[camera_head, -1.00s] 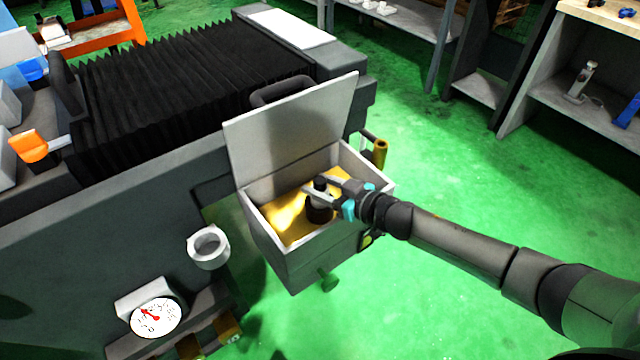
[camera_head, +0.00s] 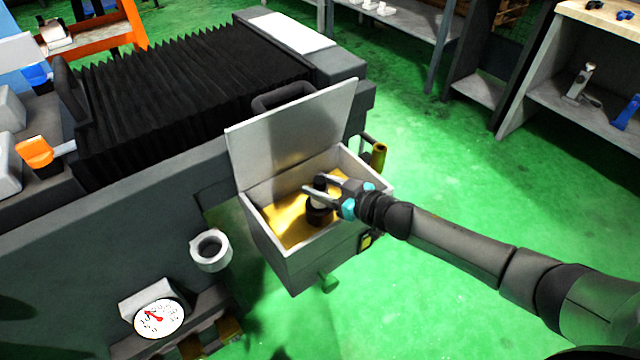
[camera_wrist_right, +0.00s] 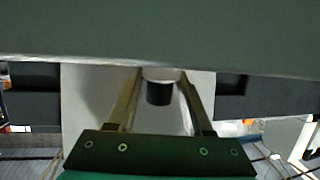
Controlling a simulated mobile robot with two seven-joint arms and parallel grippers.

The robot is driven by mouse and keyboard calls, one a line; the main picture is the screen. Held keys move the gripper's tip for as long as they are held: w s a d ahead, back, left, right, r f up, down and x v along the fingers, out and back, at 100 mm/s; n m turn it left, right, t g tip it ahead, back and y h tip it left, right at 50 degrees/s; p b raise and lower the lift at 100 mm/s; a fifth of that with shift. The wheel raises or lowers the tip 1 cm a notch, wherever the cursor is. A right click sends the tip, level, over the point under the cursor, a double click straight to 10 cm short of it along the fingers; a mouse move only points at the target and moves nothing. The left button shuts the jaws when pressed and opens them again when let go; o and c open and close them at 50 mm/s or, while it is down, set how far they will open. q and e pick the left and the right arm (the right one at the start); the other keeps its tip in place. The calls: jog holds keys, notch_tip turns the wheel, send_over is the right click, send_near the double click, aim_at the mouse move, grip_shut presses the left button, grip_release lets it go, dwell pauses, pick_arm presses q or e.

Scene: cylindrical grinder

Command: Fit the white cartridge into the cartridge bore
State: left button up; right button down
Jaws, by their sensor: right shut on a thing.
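My right gripper (camera_head: 318,190) reaches from the right into an open grey box on the machine's side. It is shut on the white cartridge (camera_head: 317,203), which has a black top and shows as a pale band below the fingers. A dark round ring (camera_head: 318,217), seemingly the cartridge bore, lies directly under it in the box. I cannot tell whether the cartridge's lower end is inside the ring. In the right wrist view, the cartridge's dark end (camera_wrist_right: 159,93) sits between the two fingers. My left gripper is not in view.
The box (camera_head: 290,262) has yellow contents and a raised lid (camera_head: 290,130) behind the gripper. A white ring holder (camera_head: 210,250) and a dial gauge (camera_head: 160,318) are on the machine's front. Green floor is open to the right.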

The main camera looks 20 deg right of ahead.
pick_arm(q)
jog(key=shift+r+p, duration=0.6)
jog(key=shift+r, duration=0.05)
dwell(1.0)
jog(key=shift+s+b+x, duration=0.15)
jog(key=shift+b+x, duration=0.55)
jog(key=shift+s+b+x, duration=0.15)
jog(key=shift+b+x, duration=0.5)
jog(key=shift+b, duration=0.05)
pick_arm(e)
jog(key=shift+f, duration=1.7)
jog(key=shift+c, duration=1.1)
grip_release()
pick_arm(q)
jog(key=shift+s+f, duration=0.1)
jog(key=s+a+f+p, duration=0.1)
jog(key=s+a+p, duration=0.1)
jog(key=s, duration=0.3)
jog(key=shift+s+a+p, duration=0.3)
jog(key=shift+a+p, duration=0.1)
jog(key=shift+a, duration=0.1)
pick_arm(e)
jog(key=v, duration=0.7)
jog(key=shift+s+r, duration=0.2)
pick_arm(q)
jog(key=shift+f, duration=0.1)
pick_arm(e)
jog(key=shift+d, duration=0.1)
